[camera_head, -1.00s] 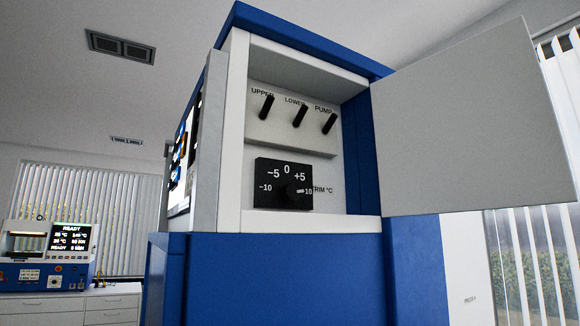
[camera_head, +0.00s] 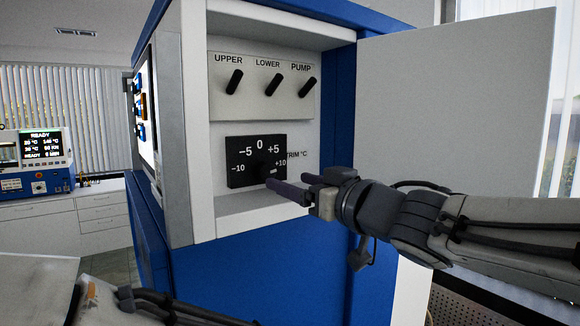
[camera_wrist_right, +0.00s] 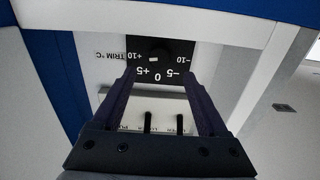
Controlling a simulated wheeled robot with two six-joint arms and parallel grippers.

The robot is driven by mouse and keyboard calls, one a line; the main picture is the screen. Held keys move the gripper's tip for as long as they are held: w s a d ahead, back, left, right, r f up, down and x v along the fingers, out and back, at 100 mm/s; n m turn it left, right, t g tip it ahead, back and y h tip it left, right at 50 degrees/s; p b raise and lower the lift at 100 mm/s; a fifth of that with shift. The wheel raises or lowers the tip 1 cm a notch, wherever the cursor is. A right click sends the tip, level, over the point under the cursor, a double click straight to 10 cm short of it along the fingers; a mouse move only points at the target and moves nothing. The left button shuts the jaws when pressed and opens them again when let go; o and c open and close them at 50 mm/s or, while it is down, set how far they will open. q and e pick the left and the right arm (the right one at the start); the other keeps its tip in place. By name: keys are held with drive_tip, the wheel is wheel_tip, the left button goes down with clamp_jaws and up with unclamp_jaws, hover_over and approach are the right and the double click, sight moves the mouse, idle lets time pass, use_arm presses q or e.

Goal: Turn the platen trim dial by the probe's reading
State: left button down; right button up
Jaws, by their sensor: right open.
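The platen trim dial (camera_head: 264,171) is a black knob on a black plate (camera_head: 240,163) marked -10, -5, 0, +5, +10 with "TRIM °C" beside it. It sits in the lower part of an open cabinet bay. My right gripper (camera_head: 280,188) is open, its two dark fingers reaching from the right to the front of the dial and partly covering it. In the right wrist view the open fingers (camera_wrist_right: 158,80) point toward the dial plate (camera_wrist_right: 158,62), which appears upside down. Whether a finger touches the knob is unclear. The probe is not identifiable. My left gripper is not seen.
Three black switches labelled UPPER (camera_head: 234,82), LOWER (camera_head: 274,84) and PUMP (camera_head: 307,87) stand above the dial. The cabinet door (camera_head: 450,100) hangs open at the right. A bench instrument (camera_head: 38,160) with a READY screen is at the far left.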

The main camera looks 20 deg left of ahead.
sight(268, 174)
drive_tip(key=p+x, duration=0.1)
drive_tip(key=x, duration=0.7)
drive_tip(key=shift+w+a, duration=0.1)
drive_tip(key=shift+a, duration=0.05)
clamp_jaws()
